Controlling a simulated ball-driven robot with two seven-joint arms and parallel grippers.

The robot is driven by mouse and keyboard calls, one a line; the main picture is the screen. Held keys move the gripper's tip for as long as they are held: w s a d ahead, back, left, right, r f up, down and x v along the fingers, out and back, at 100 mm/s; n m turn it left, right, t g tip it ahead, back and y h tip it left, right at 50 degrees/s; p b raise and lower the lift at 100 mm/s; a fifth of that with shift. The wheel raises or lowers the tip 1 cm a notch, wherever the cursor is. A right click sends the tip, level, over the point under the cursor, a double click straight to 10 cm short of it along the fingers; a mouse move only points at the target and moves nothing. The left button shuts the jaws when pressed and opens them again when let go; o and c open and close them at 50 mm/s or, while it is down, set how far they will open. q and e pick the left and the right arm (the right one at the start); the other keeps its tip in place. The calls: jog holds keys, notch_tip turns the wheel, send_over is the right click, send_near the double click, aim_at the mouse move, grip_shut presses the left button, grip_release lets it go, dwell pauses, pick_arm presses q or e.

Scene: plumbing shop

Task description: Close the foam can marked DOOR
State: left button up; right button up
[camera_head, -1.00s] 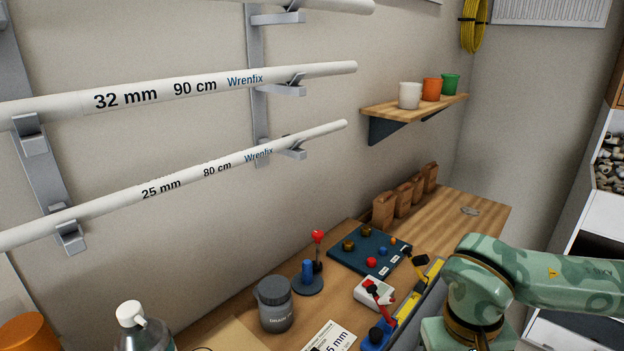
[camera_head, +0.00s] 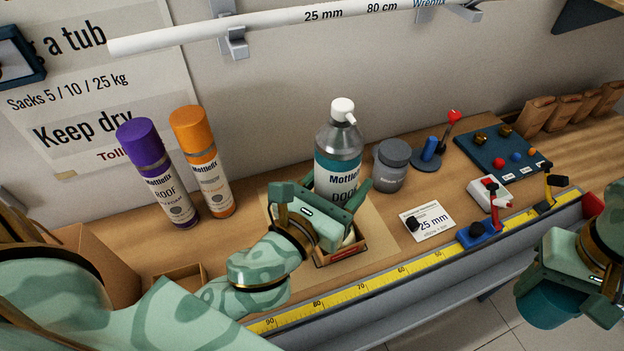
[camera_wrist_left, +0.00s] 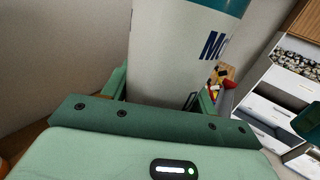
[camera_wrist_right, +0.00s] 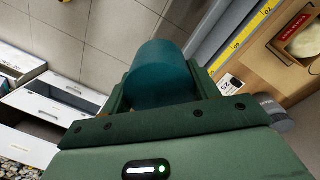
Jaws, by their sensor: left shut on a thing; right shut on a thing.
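The foam can marked DOOR (camera_head: 338,160) stands upright on the bench, with a grey-teal top and a bare white nozzle (camera_head: 343,110). My left gripper (camera_head: 322,203) is shut around its body and hides its base; the can body also shows between the fingers in the left wrist view (camera_wrist_left: 180,50). My right gripper (camera_head: 562,285) is at the right, beyond the bench's front edge and well apart from the can. It is shut on a teal cap (camera_head: 545,308), which also shows in the right wrist view (camera_wrist_right: 160,75).
A purple-capped ROOF can (camera_head: 160,175) and an orange-capped can (camera_head: 203,165) stand left. A grey jar (camera_head: 392,165) stands close right of the DOOR can. A small box (camera_head: 345,255) lies before it. A yellow ruler (camera_head: 385,285) runs along the bench's front edge.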

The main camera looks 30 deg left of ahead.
pick_arm(q)
jog(key=w+d+r+m+h, duration=0.1)
jog(key=w+d+r+h, duration=0.1)
jog(key=d, duration=0.6)
jog(key=shift+w+r+m+g+h, duration=0.25)
jog(key=shift+w+m+g+h, duration=0.05)
jog(key=shift+w+m, duration=0.15)
pick_arm(e)
jog(key=s+a+r+m, duration=0.1)
jog(key=s+a+r, duration=0.2)
jog(key=a+r, duration=1.75)
jog(key=w+a+r+m, duration=0.2)
jog(key=w+a+r, duration=0.4)
jog(key=w, duration=0.1)
jog(key=shift+w+r+t+y, duration=0.2)
jog(key=shift+t+y, duration=0.1)
jog(key=shift+y, duration=0.1)
jog(key=shift+f, duration=0.1)
jog(key=shift+d+f, duration=0.1)
jog(key=shift+f, duration=1.9)
